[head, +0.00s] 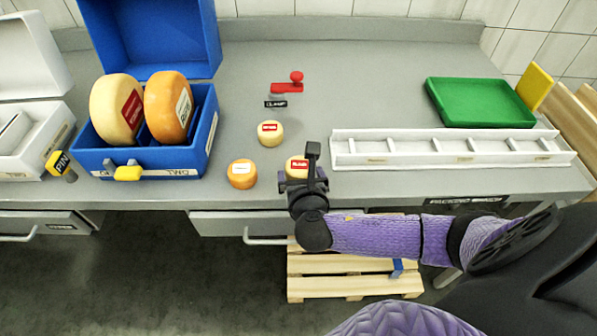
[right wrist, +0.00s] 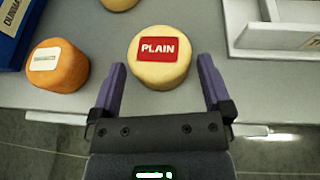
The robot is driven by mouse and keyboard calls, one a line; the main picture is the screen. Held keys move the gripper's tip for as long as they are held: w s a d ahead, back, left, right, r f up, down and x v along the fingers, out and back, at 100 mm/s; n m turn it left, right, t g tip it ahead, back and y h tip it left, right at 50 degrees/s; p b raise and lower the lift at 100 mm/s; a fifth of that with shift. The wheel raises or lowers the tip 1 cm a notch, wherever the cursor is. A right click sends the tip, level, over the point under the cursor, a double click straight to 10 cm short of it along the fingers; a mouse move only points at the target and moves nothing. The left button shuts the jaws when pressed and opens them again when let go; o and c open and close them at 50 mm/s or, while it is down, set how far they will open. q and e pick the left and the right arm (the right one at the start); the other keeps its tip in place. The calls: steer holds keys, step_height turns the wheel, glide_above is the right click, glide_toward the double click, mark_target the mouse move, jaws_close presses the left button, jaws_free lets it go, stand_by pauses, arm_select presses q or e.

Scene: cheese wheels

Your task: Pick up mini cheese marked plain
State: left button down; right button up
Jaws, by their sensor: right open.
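The mini cheese marked plain (right wrist: 158,72) is pale yellow with a red label reading PLAIN. It stands on the counter near the front edge and shows in the head view (head: 293,164), partly hidden by my right gripper (head: 304,168). In the right wrist view my right gripper (right wrist: 164,85) is open, with its purple fingers on either side of the near part of the cheese and nothing clearly held. My left gripper is not in view.
An orange mini cheese (head: 242,174) with a white label stands left of it. Another pale one with a red label (head: 270,133) stands behind. A blue case (head: 150,160) holding two large wheels is at left. A white divided tray (head: 440,160) and green tray (head: 480,101) are right.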

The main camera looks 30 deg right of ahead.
steer(key=x, duration=0.2)
steer(key=shift+w+d+f, duration=0.15)
steer(key=shift+w+f, duration=0.15)
steer(key=c, duration=1)
